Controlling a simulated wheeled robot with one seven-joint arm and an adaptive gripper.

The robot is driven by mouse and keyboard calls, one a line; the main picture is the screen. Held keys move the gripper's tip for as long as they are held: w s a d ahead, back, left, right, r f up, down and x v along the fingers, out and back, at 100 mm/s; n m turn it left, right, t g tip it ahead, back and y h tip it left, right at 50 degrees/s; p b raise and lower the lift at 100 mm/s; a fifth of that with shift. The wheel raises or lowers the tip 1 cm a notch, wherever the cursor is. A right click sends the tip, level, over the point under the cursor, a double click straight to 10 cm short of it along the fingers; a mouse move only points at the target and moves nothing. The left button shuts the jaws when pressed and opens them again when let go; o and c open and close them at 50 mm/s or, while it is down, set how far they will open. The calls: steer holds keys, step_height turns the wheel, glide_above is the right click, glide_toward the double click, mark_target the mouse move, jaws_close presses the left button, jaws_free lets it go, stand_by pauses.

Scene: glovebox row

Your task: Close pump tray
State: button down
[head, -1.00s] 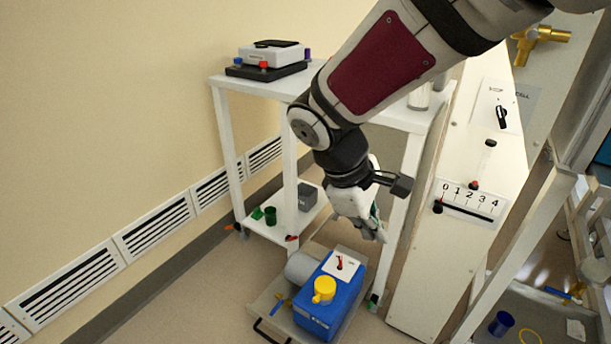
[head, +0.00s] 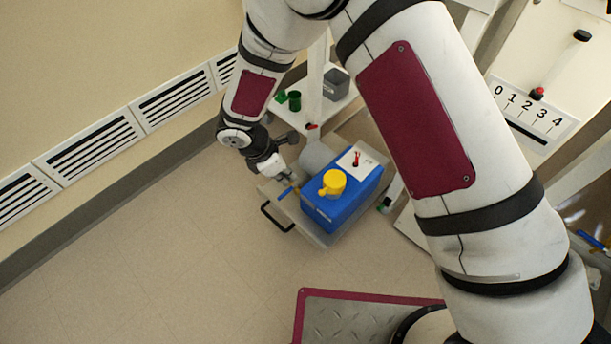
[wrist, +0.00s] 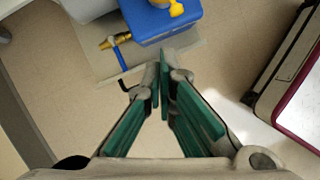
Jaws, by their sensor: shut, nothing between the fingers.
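The pump tray (head: 325,236) is a grey tray low by the floor, standing out in front of the white trolley. Its black handle (head: 272,219) is on its front edge. A blue pump box (head: 340,205) with a yellow cap (head: 333,182) sits on it, beside a grey cylinder (head: 316,156). My gripper (head: 288,177) is shut and empty, near the tray's left side. In the wrist view the closed fingertips (wrist: 165,62) appear over the tray edge beside the blue box (wrist: 165,22); I cannot tell whether they touch. The handle is partly hidden there.
A brass fitting with a blue lever (wrist: 121,50) is on the tray. The trolley's lower shelf (head: 290,112) holds a green cup and a grey box. The floor (head: 190,240) left and front of the tray is clear. A panel with a numbered scale (head: 530,110) is at right.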

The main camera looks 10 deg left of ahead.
steer(key=shift+w+d+f+b, duration=0.6)
steer(key=shift+d+f+b, duration=0.2)
steer(key=shift+d+f, duration=0.5)
steer(key=shift+w+d+f+b, duration=0.7)
steer(key=shift+d+f, duration=0.2)
steer(key=shift+f, duration=0.65)
steer(key=shift+w+d+f+b, duration=0.55)
steer(key=shift+d+f+b, duration=0.45)
steer(key=shift+f, duration=0.45)
steer(key=shift+d, duration=0.15)
